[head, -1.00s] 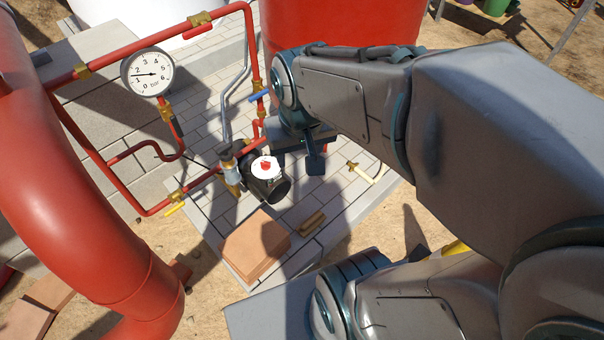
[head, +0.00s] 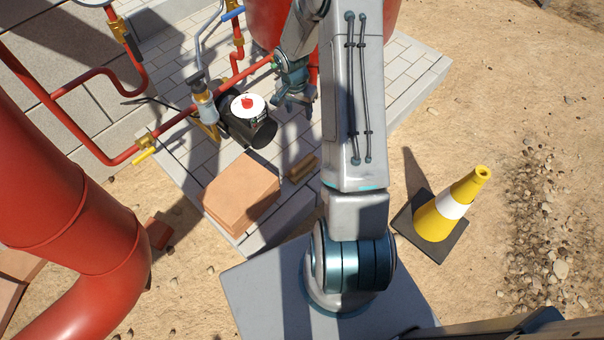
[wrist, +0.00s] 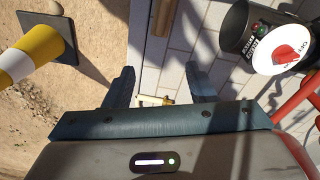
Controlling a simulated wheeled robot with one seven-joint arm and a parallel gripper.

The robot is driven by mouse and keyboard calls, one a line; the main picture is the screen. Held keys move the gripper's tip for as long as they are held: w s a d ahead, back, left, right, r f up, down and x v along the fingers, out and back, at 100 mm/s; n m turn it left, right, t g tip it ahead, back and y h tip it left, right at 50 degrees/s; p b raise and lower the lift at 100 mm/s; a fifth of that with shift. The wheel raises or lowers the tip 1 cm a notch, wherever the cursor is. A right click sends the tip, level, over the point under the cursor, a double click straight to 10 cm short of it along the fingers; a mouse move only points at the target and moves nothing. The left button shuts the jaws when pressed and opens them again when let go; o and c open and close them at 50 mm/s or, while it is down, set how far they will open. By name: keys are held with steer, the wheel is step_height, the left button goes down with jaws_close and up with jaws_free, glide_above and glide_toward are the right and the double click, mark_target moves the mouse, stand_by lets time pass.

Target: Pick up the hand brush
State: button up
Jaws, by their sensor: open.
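A small brown wooden piece that looks like the hand brush (head: 302,167) lies on the pale paving beside the bricks. Its bristles are too small to make out. It seems to show at the top of the wrist view (wrist: 163,18), beyond my fingertips. My gripper (head: 296,110) is above the paving, behind the brush in the head view and to the right of the pump. In the wrist view my gripper (wrist: 158,72) has its two fingers spread, with nothing held between them.
Terracotta bricks (head: 241,190) lie beside the brush. A black pump with a white and red top (head: 248,108) stands left of my gripper, joined to red pipes (head: 185,118). A small cream and brass piece (wrist: 150,101) lies below my fingers. A yellow cone (head: 450,205) stands right on sand.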

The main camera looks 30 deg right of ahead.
step_height(320, 180, down, 18)
steer(key=d+m+y+b, duration=0.1)
steer(key=d+m+b, duration=0.1)
steer(key=m+b, duration=0.15)
steer(key=b, duration=0.3)
glide_above(302, 162)
steer(key=f, duration=0.8)
steer(key=shift+s+d+f, duration=0.1)
steer(key=shift+s+d, duration=0.1)
steer(key=shift+d, duration=0.15)
steer(key=shift+w+a+f+b, duration=0.15)
steer(key=shift+f+b, duration=0.4)
steer(key=shift+f, duration=1)
steer(key=shift+w+a+f+b, duration=0.1)
steer(key=shift+f+b, duration=0.45)
steer(key=shift+f, duration=0.95)
jaws_close()
steer(key=shift+r, duration=0.15)
